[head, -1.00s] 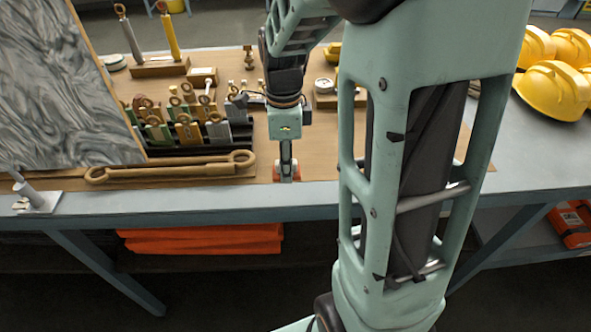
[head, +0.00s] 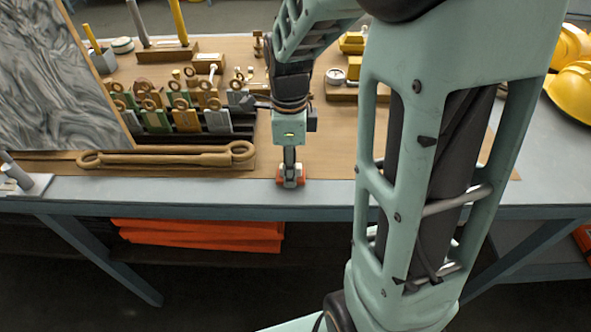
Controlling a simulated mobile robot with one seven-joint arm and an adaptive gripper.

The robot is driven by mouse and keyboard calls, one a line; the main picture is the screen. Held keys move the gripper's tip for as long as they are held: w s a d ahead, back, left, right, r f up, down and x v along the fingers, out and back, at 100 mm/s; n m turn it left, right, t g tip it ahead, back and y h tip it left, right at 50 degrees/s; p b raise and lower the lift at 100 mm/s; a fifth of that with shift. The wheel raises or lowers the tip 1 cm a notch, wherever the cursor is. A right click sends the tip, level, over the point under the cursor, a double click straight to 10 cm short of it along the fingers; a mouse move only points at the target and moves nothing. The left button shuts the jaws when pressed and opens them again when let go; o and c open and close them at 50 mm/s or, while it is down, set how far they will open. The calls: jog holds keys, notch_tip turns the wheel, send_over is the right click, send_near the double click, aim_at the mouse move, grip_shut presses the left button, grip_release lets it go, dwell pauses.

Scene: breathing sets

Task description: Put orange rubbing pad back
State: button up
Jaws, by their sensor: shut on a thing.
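My gripper (head: 290,178) points straight down near the front edge of the workbench. It is shut on a small orange pad (head: 281,182), which shows on both sides of the fingers at the level of the bench top. I cannot tell whether the pad touches the bench. Most of the pad is hidden behind the fingers.
A rack (head: 190,137) of tagged pieces stands left of my gripper, behind a long brown wrench (head: 165,158). A marbled panel (head: 55,85) is at far left. A gauge block (head: 340,88) is behind right. Yellow helmets (head: 575,95) lie far right.

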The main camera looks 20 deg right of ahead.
jog(key=shift+f, duration=0.15)
jog(key=o, duration=1)
notch_tip(320, 180, up, 12)
jog(key=shift+p, duration=0.4)
